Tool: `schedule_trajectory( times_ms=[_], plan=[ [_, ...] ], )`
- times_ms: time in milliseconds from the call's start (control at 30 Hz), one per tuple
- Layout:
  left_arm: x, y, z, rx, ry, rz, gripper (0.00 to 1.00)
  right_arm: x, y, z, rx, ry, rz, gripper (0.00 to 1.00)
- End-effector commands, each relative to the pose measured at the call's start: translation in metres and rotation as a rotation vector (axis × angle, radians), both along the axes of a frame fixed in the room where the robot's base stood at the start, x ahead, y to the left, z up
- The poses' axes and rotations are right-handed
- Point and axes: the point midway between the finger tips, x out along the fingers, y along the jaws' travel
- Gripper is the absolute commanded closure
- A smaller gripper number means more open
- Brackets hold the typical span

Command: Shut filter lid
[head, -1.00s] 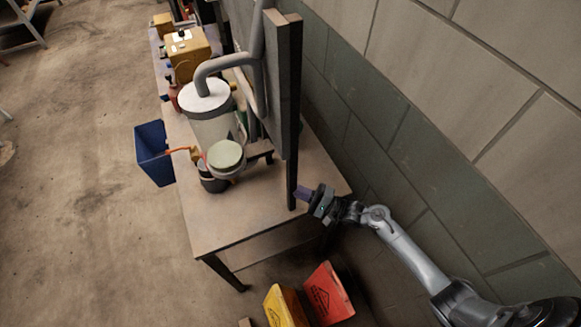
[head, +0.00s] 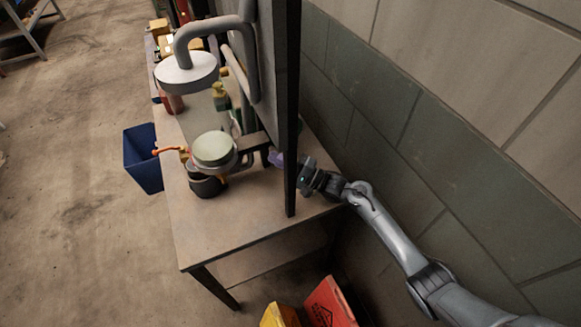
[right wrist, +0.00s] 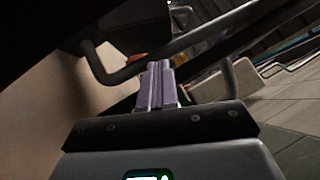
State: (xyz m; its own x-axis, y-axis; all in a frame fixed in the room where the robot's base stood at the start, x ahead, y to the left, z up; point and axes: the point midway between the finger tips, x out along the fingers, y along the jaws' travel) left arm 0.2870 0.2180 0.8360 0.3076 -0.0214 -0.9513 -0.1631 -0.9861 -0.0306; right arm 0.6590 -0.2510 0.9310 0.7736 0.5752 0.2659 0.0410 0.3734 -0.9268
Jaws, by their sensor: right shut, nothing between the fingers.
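A filter unit stands on the table, with a white round disc (head: 187,74) on top of a clear cylinder (head: 205,112). In front of it is a smaller pale green round cap (head: 214,149) on a dark base; I cannot tell which of these is the filter lid or whether it is open. My right gripper (head: 276,160) comes in from the right past a dark upright post, which partly hides it. Its purple fingers show to the right of the pale green cap, apart from it. In the right wrist view the fingers (right wrist: 157,84) are together and empty. My left gripper is not in view.
The dark post (head: 291,150) and its upright panel stand close to my right gripper. A grey pipe (head: 214,25) curves down to the white disc. A blue bin (head: 142,160) is left of the table. The table's front area (head: 240,225) is clear. A block wall is at right.

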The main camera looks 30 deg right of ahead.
Motion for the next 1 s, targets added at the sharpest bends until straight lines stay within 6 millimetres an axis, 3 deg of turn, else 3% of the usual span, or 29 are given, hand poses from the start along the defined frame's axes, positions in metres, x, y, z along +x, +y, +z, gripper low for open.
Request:
schedule_trajectory(
  times_ms=[167, 500, 1000],
  plan=[
    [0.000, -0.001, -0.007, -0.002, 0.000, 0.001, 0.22, 0.025, 0.019, 0.008, 0.000, -0.002, 0.000, 1.00],
    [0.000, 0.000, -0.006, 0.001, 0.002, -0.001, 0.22, 0.027, 0.051, 0.021, 0.000, 0.000, 0.001, 1.00],
    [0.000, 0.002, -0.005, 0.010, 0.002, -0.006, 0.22, 0.027, 0.054, 0.023, -0.001, 0.001, -0.002, 1.00]
  ],
)
